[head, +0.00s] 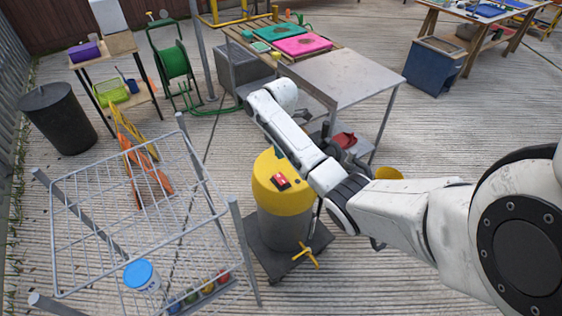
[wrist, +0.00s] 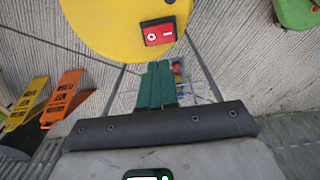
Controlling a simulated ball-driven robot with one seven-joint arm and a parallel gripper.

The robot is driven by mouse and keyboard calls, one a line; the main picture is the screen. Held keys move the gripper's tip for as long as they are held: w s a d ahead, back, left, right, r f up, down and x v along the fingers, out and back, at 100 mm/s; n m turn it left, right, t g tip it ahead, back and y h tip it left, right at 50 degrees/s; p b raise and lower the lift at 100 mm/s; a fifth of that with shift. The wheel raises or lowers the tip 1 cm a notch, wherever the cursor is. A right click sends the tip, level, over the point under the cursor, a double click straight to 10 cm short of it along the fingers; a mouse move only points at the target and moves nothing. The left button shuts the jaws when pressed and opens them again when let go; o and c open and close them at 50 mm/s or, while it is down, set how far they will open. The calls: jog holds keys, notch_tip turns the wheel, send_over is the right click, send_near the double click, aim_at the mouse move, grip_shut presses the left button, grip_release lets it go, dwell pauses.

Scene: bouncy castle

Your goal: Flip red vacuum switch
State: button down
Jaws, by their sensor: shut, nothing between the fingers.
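The vacuum (head: 284,221) is a grey drum with a yellow top, standing on a dark flat base in the head view. Its red switch (head: 281,180) is set in a dark panel on the yellow top. In the wrist view the yellow top (wrist: 105,25) fills the upper middle, and the red rocker switch (wrist: 158,32) faces the camera. My gripper (wrist: 156,68) shows two green fingers shut together with nothing between them. Its tips appear just below the switch in the picture; I cannot tell whether they touch.
A wire rack (head: 107,190) stands close left of the vacuum, holding a blue-lidded tub (head: 141,276). Orange and yellow signs (head: 146,165) stand behind it. A grey metal table (head: 343,78) is behind my arm. A yellow-handled valve (head: 306,254) lies at the base's front.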

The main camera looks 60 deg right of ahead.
jog(key=shift+a+r, duration=0.1)
jog(key=shift+r, duration=1.2)
jog(key=shift+w, duration=0.1)
jog(key=shift+w+d+b, duration=0.45)
jog(key=shift+d+b, duration=0.1)
jog(key=shift+b, duration=0.1)
jog(key=shift+f, duration=0.1)
send_near(278, 176)
notch_tip(278, 176, down, 5)
jog(key=shift+s+f, duration=0.1)
jog(key=shift+f, duration=0.85)
jog(key=shift+d+f, duration=0.1)
